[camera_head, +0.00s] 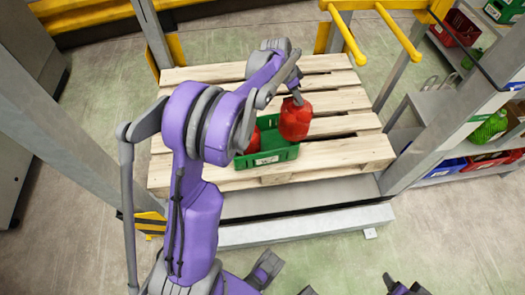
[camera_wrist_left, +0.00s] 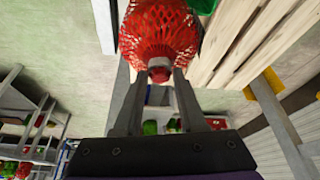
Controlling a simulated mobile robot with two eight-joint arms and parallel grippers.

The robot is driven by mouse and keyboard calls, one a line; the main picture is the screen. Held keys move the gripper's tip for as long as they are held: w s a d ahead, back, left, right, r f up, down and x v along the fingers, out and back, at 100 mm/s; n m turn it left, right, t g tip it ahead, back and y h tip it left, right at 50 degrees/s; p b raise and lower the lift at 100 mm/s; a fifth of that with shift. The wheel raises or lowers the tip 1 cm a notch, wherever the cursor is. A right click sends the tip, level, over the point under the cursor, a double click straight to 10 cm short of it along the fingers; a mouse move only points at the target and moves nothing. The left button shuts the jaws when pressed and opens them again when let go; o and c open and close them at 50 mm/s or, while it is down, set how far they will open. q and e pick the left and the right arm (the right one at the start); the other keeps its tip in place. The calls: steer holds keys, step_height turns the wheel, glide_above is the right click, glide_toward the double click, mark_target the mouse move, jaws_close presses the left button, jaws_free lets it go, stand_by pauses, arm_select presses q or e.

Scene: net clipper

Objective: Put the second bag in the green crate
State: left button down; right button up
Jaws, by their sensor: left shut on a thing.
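A green crate (camera_head: 268,157) stands on the wooden pallet. One red bag (camera_head: 252,141) lies in its left part, partly hidden by my left arm. My left gripper (camera_head: 297,98) is shut on the neck of a second red net bag (camera_head: 295,120), which hangs upright over the crate's right end. I cannot tell whether its underside touches the crate. In the left wrist view the red net bag (camera_wrist_left: 160,32) sits beyond the fingers, its neck between the fingertips (camera_wrist_left: 159,76). A green edge of the crate (camera_wrist_left: 204,5) shows at the top. My right gripper is not clearly visible.
The pallet (camera_head: 350,152) has bare slats right of the crate. Yellow rails (camera_head: 345,35) and grey posts flank it. Shelves at right hold a red crate (camera_head: 461,27), a green net bag (camera_head: 490,126) and a blue bin (camera_head: 446,167).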

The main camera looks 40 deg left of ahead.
arm_select(q)
steer(key=a+m+b, duration=0.2)
steer(key=a, duration=0.6)
step_height(320, 180, down, 18)
steer(key=b, duration=0.2)
steer(key=shift+d+f+g, duration=0.15)
steer(key=shift+g, duration=0.15)
steer(key=shift+c, duration=2.4)
jaws_free()
steer(key=shift+f, duration=0.1)
